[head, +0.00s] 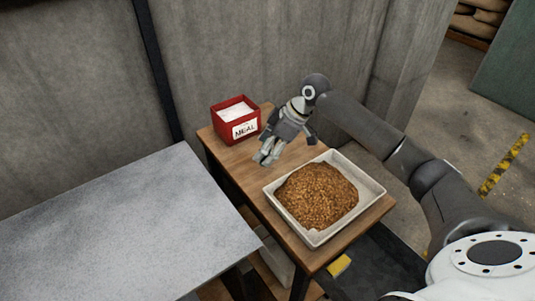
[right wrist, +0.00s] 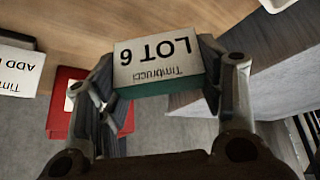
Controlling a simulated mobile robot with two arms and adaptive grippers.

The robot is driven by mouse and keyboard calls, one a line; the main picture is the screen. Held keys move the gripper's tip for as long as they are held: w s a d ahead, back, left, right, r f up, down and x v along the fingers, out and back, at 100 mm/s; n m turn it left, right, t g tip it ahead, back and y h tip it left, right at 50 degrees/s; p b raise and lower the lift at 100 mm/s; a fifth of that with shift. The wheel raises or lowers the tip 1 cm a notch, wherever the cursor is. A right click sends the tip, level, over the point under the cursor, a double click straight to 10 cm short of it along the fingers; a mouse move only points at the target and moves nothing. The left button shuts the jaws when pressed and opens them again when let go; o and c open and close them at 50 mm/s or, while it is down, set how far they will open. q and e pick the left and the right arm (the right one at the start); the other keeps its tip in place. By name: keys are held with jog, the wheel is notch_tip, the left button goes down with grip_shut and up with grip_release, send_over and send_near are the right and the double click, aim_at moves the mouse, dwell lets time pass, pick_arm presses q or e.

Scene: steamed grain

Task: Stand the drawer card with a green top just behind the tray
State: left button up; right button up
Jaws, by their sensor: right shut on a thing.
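My right gripper (head: 267,157) hangs over the wooden table, between the red box and the tray, in the head view. In the right wrist view the right gripper (right wrist: 160,90) is shut on a card block (right wrist: 158,62). The card has a white face reading "LOT 6" and a green side; the lettering is upside down there. In the head view the card is too small to make out. The pale tray (head: 348,221), filled with brown grain, sits on the wooden table, to the right of the gripper. My left gripper is not in view.
A red box labelled MEAL (head: 221,130) stands at the table's back left corner. A grey-topped table (head: 110,225) is at the left. A concrete wall stands behind.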

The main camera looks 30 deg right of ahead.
jog(key=shift+w+d+f, duration=0.25)
jog(key=shift+w+f, duration=0.15)
jog(key=shift+f, duration=0.15)
notch_tip(320, 180, down, 3)
jog(key=shift+f+p, duration=0.1)
jog(key=shift+p, duration=0.45)
jog(key=shift+w, duration=0.1)
jog(key=shift+f, duration=0.15)
jog(key=o, duration=1)
jog(key=shift+o, duration=0.2)
jog(key=b+v, duration=0.1)
jog(key=v, duration=1.1)
